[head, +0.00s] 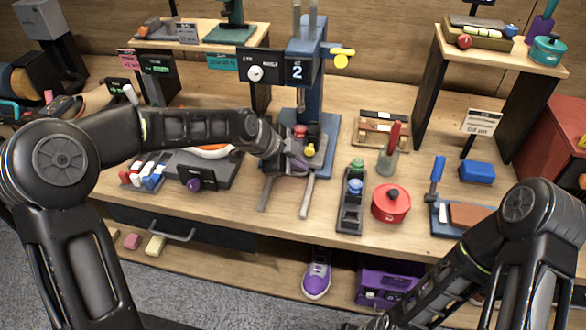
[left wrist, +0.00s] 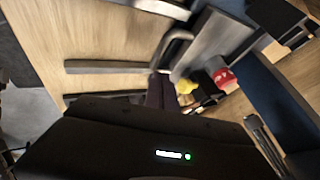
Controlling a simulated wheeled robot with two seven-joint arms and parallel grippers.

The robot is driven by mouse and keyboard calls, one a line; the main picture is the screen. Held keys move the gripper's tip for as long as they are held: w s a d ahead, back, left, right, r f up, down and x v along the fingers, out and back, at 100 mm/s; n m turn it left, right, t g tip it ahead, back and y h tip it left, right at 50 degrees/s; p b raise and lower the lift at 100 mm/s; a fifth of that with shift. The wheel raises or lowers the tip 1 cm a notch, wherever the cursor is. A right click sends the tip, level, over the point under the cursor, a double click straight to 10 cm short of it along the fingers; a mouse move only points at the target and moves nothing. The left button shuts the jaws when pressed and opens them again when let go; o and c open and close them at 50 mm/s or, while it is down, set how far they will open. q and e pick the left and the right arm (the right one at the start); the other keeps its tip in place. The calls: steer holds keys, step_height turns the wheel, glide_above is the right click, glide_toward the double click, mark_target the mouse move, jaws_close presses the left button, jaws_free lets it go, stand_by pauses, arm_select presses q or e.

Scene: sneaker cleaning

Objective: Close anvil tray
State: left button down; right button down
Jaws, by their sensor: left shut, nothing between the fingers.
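The blue press (head: 305,75), marked 2, stands at the back middle of the bench. Two bare grey rails (head: 308,196) stick out from its base toward me, and they also show in the left wrist view (left wrist: 112,67). A grey slab with a looped handle (left wrist: 205,48), which looks like the anvil tray, lies at the press end of the rails. In the head view my arm hides most of it. My left gripper (head: 302,165) is shut and empty at the press base, close to the yellow knob (head: 310,150) and red knob (head: 300,131). My right gripper is out of view.
A dark stand with a green and a blue knob (head: 353,190) and a red pot (head: 391,204) stand right of the rails. A dark device with a purple knob (head: 194,184) is on the left. Bare bench top lies around the rail ends.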

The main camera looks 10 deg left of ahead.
arm_select(q)
steer(key=b+v, duration=0.1)
steer(key=v, duration=0.9)
steer(key=shift+s+f, duration=0.15)
steer(key=shift+s, duration=0.3)
